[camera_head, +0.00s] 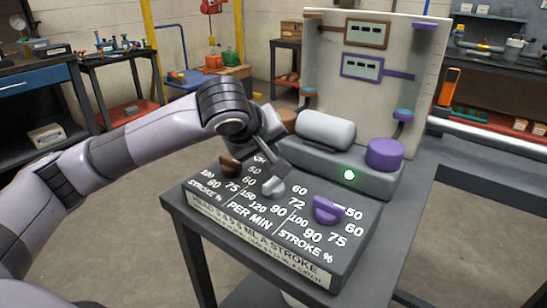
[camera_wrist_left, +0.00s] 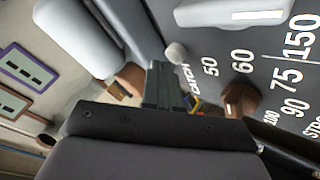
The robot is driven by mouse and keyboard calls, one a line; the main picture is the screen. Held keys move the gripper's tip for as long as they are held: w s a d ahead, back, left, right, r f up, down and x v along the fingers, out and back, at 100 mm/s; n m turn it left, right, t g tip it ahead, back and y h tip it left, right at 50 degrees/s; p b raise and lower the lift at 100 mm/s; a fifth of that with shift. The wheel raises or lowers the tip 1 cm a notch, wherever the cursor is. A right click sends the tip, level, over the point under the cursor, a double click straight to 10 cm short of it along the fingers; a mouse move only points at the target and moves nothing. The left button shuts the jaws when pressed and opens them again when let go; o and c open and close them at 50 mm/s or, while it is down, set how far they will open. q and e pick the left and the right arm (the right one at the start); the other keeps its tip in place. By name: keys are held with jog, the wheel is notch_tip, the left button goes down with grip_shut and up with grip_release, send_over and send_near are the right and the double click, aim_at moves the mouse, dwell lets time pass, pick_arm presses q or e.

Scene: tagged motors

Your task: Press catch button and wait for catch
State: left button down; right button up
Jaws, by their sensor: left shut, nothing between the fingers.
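A control panel (camera_head: 257,238) with printed dials stands on a table. In the left wrist view a small pale round button (camera_wrist_left: 176,53) sits beside the printed word CATCH. My left gripper (camera_head: 277,150) is shut and empty, low over the panel's back edge. In the left wrist view its fingertips (camera_wrist_left: 165,66) appear close beside the button; I cannot tell whether they touch it. In the head view the gripper hides the button. The panel carries a brown knob (camera_head: 230,167), a grey knob (camera_head: 273,187) and a purple knob (camera_head: 327,210). My right gripper is out of view.
An upright board (camera_head: 407,65) holds a brown display (camera_head: 367,33) and a purple display (camera_head: 362,66). Workbenches stand farther back.

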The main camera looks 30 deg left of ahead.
pick_arm(q)
jog(key=shift+r, duration=0.45)
notch_tip(320, 180, up, 6)
jog(key=p, duration=0.3)
jog(key=shift+p, duration=0.4)
dwell(0.5)
